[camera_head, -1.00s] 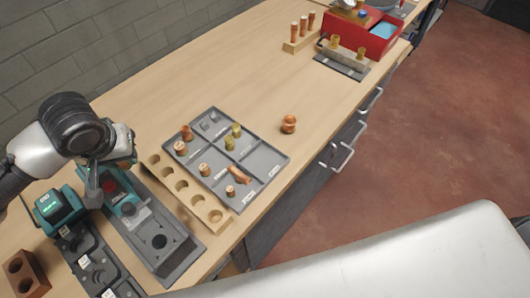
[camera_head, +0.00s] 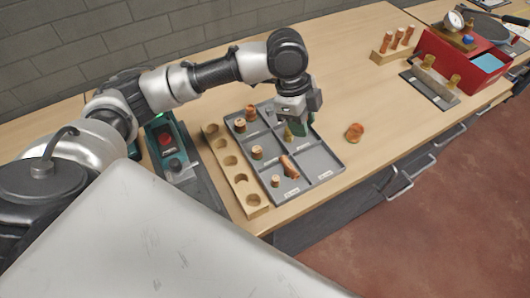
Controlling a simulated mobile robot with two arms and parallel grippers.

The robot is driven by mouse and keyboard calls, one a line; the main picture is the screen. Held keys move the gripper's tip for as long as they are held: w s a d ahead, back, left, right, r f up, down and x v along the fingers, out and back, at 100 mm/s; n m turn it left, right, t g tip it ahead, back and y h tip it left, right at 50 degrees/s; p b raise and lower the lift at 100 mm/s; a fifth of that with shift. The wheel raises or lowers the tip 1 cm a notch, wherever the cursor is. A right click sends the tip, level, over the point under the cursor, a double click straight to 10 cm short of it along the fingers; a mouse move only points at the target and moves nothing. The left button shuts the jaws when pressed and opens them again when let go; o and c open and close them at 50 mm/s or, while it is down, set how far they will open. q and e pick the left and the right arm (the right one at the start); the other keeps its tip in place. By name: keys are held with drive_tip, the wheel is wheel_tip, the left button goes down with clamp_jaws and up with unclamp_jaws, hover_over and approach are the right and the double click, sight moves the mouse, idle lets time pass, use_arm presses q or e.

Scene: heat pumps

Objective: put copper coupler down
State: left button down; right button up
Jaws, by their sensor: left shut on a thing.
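My left gripper (camera_head: 300,112) is above the far right part of the grey divided tray (camera_head: 318,162), pointing down. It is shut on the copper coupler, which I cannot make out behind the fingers. Copper fittings stand in the tray's left compartments, one of them a short copper piece (camera_head: 257,152). A longer copper piece (camera_head: 289,167) lies tilted in a near compartment. A brass fitting (camera_head: 288,134) shows just below the gripper. A round copper fitting (camera_head: 355,132) sits on the table right of the tray. My right gripper is not in view.
A wooden block with holes (camera_head: 236,175) lies along the tray's left side. A teal device with a red button (camera_head: 166,138) is farther left. A red bin (camera_head: 463,65) and a rack of copper pieces (camera_head: 392,50) stand at the back right. The table between is clear.

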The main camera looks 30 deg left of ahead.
use_arm(q)
drive_tip(key=d+f+m+g+b, duration=0.1)
drive_tip(key=d+m+g, duration=0.1)
drive_tip(key=m, duration=0.6)
drive_tip(key=m+g+y+b, duration=0.1)
drive_tip(key=m+y, duration=0.4)
drive_tip(key=m, duration=1.2)
hover_over(269, 153)
drive_tip(key=f, duration=0.7)
drive_tip(key=shift+w+d+f, duration=0.3)
drive_tip(key=shift+w+f, duration=0.05)
drive_tip(key=shift+w, duration=0.05)
wheel_tip(269, 153, down, 4)
drive_tip(key=shift+a+r+p, duration=0.1)
drive_tip(key=shift+p, duration=0.25)
drive_tip(key=shift+f, duration=0.2)
drive_tip(key=shift+f, duration=0.15)
drive_tip(key=c, duration=0.8)
unclamp_jaws()
